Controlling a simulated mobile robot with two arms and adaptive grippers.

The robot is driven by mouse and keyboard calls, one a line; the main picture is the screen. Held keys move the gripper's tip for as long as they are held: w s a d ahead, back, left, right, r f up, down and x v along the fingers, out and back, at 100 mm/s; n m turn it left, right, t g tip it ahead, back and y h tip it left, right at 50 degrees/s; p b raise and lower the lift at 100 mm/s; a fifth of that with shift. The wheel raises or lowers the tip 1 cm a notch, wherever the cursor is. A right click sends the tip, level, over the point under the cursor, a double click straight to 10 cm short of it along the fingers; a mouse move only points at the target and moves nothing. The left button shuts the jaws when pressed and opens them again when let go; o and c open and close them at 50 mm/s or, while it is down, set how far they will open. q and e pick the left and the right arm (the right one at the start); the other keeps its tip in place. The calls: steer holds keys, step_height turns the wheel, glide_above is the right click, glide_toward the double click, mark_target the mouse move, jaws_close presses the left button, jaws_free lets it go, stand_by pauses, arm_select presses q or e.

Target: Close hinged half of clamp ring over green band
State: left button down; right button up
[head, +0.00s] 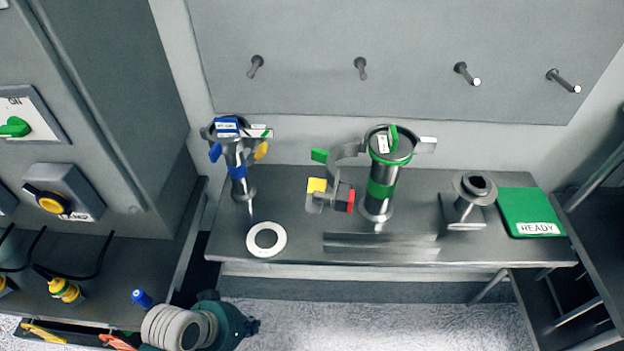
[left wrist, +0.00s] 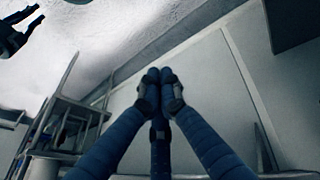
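The green-marked sifter column (head: 376,207) stands upright on the bench. A green band (head: 381,189) circles its middle, and a green line runs under its top rim. A grey curved clamp half (head: 341,160) with a green tab (head: 320,155) swings out to the left of the column top, apart from it. My left gripper (head: 254,327) is low in the head view, in front of the bench and well away from the clamp. In the left wrist view its blue fingers (left wrist: 160,82) meet at the tips with nothing seen between them. Dark fingers, probably my right gripper (left wrist: 18,34), are cut off at the corner.
A blue-marked column (head: 237,172) stands left, with a white ring (head: 266,239) in front. Yellow and red blocks (head: 317,186) sit beside the green column. A grey stand (head: 464,210) and green READY plate (head: 530,211) are right. Pegs (head: 360,68) jut from the back panel.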

arm_select(q)
steer(key=w+d+r+h, duration=0.2)
steer(key=d+r+h, duration=0.2)
steer(key=d+r, duration=0.3)
steer(key=n+t+h, duration=0.3)
steer(key=n+h, duration=0.3)
steer(key=h, duration=0.4)
glide_toward(330, 172)
step_height(330, 172, down, 2)
steer(key=a, duration=0.3)
steer(key=p+x, duration=0.4)
steer(key=x, duration=0.5)
steer(key=shift+w+d+f+p, duration=0.2)
steer(key=shift+d+f+p, duration=0.15)
